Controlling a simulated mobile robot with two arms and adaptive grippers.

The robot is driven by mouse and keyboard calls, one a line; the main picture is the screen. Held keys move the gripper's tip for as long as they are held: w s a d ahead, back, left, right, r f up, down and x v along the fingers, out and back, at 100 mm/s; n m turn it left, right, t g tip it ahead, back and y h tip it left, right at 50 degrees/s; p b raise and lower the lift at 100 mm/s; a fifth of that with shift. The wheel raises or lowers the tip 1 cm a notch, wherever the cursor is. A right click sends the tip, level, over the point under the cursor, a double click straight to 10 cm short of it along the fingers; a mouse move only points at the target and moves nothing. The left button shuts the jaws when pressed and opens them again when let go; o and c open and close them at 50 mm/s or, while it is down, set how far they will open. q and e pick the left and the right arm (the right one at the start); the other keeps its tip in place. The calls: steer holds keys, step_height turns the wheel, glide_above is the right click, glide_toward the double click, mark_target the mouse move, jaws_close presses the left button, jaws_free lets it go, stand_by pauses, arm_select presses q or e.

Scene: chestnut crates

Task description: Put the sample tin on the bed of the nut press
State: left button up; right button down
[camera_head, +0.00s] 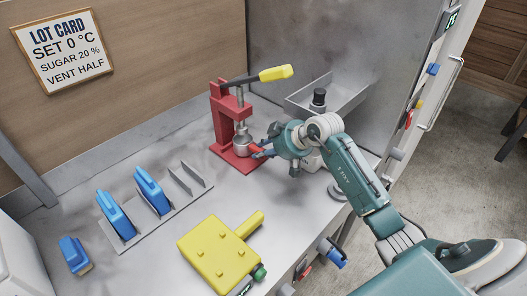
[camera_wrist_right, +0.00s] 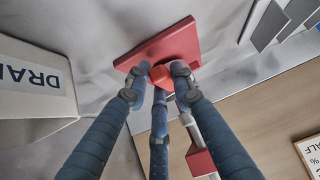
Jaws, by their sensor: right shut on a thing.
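The nut press (camera_head: 222,112) is red with a black lever and a yellow grip, standing at the back of the steel counter. Its flat red bed (camera_wrist_right: 185,43) shows in the wrist view beyond my fingertips. My right gripper (camera_head: 262,152) reaches in from the right at the press, low beside the silver ram. It is shut on a small red round thing (camera_wrist_right: 163,76), which I take to be the sample tin. The tin lies over or at the bed; I cannot tell whether it touches. Fingers hide much of it. My left gripper is not in view.
A grey rack (camera_head: 128,240) with blue-handled tools (camera_head: 115,215) stands left of the press. A yellow block (camera_head: 212,262) lies in front. A grey tray (camera_head: 345,98) stands behind my right arm. A white container (camera_wrist_right: 30,85) is at the left in the wrist view.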

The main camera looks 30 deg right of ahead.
steer(key=shift+f, duration=0.45)
steer(key=c, duration=1.5)
jaws_free()
steer(key=shift+f, duration=0.15)
steer(key=b+v, duration=0.1)
steer(key=v, duration=1.1)
steer(key=shift+d, duration=0.1)
